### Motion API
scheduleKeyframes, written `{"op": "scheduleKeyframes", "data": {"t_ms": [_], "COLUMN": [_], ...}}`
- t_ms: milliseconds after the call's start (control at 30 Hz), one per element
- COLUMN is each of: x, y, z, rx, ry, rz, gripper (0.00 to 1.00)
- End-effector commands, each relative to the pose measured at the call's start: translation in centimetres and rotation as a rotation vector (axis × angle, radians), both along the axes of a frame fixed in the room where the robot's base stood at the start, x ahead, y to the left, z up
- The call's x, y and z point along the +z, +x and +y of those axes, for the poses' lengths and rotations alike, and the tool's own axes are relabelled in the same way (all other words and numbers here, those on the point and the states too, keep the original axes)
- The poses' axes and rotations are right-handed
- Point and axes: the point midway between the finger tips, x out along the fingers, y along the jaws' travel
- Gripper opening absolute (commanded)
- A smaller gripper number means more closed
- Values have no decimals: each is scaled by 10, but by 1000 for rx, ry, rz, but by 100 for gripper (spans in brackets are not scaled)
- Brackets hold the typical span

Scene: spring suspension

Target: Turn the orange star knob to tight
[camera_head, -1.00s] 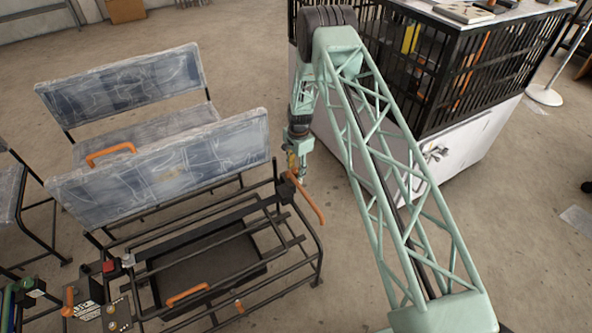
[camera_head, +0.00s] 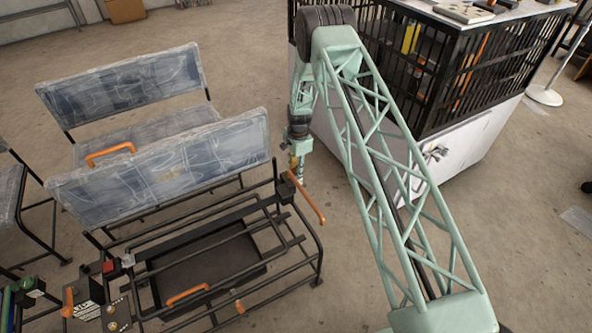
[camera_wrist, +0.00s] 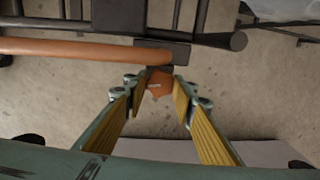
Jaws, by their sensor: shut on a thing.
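The orange star knob (camera_wrist: 158,84) shows in the wrist view, below a dark block at the end of an orange bar. My gripper (camera_wrist: 160,88) has its two yellow-padded fingers on either side of the knob and is shut on it. In the head view my gripper (camera_head: 297,174) points down beside the right end of the seat frame, by the dark bracket of the orange lever. I cannot make out the knob there. The knob's markings are too small to read.
The orange lever (camera_head: 308,199) sticks out at the frame's right corner and also crosses the wrist view (camera_wrist: 80,50). Plastic-wrapped seats (camera_head: 165,165) stand left. A caged white workstation (camera_head: 440,140) stands right. Bare floor lies between.

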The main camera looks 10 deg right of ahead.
Motion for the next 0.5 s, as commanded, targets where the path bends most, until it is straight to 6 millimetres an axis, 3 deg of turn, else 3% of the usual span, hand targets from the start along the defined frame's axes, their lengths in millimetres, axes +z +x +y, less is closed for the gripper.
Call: {"op": "scheduleKeyframes", "data": {"t_ms": [500], "x": [0], "y": [0], "z": [0], "rx": [-148], "ry": [0], "rz": [-1], "gripper": [14]}}
